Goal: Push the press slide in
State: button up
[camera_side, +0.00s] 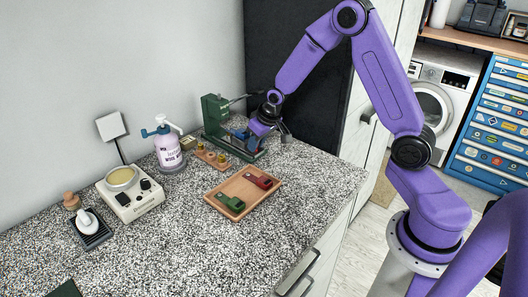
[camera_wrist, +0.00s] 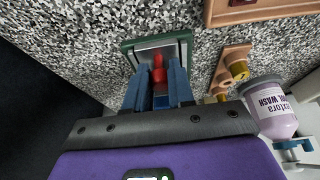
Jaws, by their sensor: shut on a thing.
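The green press (camera_side: 213,112) stands at the back of the speckled counter, with a lever at its top. My gripper (camera_side: 246,137) is low at the right side of the press, near its base. In the wrist view my gripper (camera_wrist: 157,88) has its blue fingers on either side of a red knob (camera_wrist: 159,66) and is shut on it. The knob lies over a grey metal plate (camera_wrist: 147,54) within the press's green frame (camera_wrist: 127,46). The fingers and gripper body hide the rest of the slide, so how far in it sits cannot be told.
A wooden rack (camera_side: 212,158) with brass pieces stands close in front of the press. A wooden tray (camera_side: 222,189) holds a green and a red piece. A wash bottle (camera_side: 167,150) and a heater pot (camera_side: 131,193) stand left. A dark panel (camera_side: 300,75) rises behind my arm.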

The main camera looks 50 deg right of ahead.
aim_at(247, 137)
jog(key=shift+w+d, duration=0.1)
jog(key=shift+w, duration=1.9)
jog(key=o, duration=0.7)
jog(key=shift+r, duration=0.15)
jog(key=shift+r, duration=3)
